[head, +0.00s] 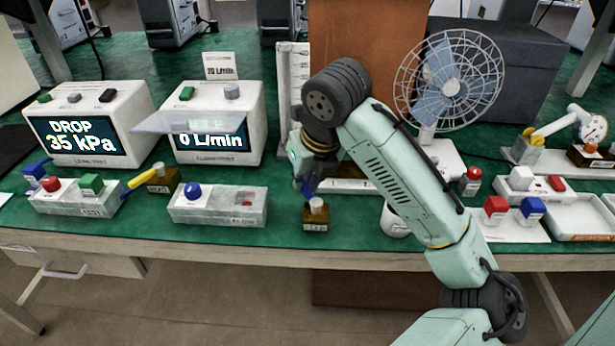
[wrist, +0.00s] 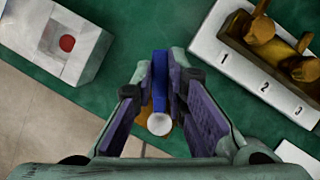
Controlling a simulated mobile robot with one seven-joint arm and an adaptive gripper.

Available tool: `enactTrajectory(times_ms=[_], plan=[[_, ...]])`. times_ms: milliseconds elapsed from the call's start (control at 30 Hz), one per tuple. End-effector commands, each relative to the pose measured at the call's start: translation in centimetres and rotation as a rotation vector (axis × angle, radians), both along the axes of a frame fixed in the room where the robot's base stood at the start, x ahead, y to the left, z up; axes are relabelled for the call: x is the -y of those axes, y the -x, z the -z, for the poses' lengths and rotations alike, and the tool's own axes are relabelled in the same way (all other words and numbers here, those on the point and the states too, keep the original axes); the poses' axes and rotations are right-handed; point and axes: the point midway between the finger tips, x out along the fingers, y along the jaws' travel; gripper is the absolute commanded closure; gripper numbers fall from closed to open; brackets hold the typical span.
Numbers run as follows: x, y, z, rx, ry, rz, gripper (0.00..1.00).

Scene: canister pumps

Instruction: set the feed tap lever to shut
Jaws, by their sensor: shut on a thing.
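A small brass tap (head: 316,214) with a round white cap stands near the front edge of the green bench; the label on its front is too small to read. Its blue lever (wrist: 160,82) runs from the white cap (wrist: 160,124) straight up the wrist picture. My gripper (wrist: 160,95) has both fingers closed around the lever, one on each side. In the head view my gripper (head: 307,186) is just above and behind the tap, and it hides most of the lever. Most of the brass body is hidden in the wrist view.
A white numbered block (wrist: 230,50) with brass fittings lies close behind. A grey box with a blue knob (head: 193,191) stands left. A yellow-levered tap (head: 163,179) is further left. A fan (head: 447,80) stands behind my arm. Displays read "DROP 35 kPa" (head: 75,135) and "0 L/min" (head: 212,140).

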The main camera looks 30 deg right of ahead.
Motion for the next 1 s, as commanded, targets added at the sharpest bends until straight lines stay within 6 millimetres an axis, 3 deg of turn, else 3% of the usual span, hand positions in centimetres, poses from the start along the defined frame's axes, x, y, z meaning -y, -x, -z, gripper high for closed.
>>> enactTrajectory(times_ms=[500,533,800,1000], plan=[[-0.22,0.12,0.17,-0.005,-0.001,-0.013,1.0],[-0.23,0.12,0.17,-0.005,-0.001,-0.013,0.86],[-0.17,0.07,0.08,-0.003,-0.001,-0.011,0.68],[-0.14,0.05,0.05,-0.001,0.0,-0.01,0.67]])
